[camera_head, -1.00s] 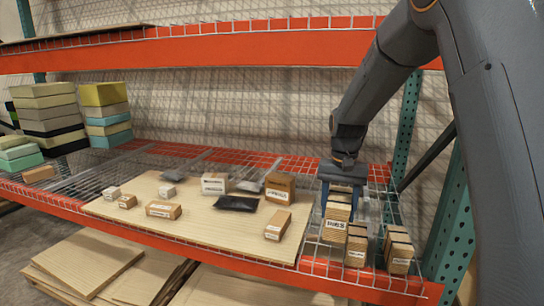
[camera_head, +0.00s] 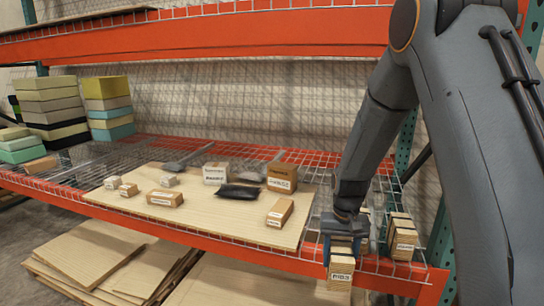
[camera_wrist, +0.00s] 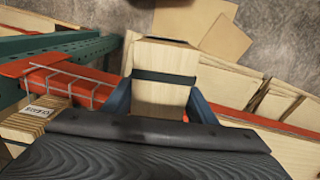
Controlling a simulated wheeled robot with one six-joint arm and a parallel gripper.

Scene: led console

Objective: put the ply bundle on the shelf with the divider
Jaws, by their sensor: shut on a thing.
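My gripper (camera_head: 342,240) is shut on a ply bundle (camera_head: 341,270) at the right end of the wire shelf. I cannot make out a divider for certain.
A wooden board (camera_head: 265,232) on the shelf holds several small boxes and a black pouch (camera_head: 238,191). Stacked coloured boxes (camera_head: 107,110) stand at the left. The orange beam (camera_head: 200,238) edges the shelf. A green upright (camera_head: 440,245) stands close on the right. Plywood sheets (camera_head: 90,255) lie below.

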